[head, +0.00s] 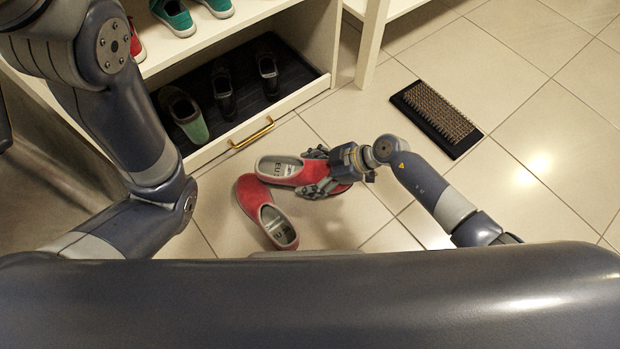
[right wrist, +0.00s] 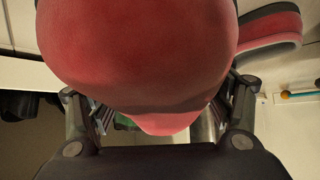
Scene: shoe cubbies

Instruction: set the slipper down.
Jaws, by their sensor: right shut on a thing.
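My right gripper (head: 316,174) is shut on a red slipper (head: 276,167) with a pale grey inside. The slipper's opening faces up and points left in the head view, and the fingers grip it near its right end. It fills the top of the right wrist view (right wrist: 140,50), between the two fingers. I cannot tell whether its sole touches the floor. A matching red slipper (head: 250,196) lies on the tiles just below and left of it, very close to it; it also shows in the right wrist view (right wrist: 268,32). My left gripper is out of view.
A cream shoe cubby (head: 325,40) stands at the back left. Its low drawer with a brass handle (head: 252,133) holds a green shoe (head: 187,118) and dark shoes (head: 223,92). A brush mat (head: 437,115) lies at the right. The tiles around it are clear.

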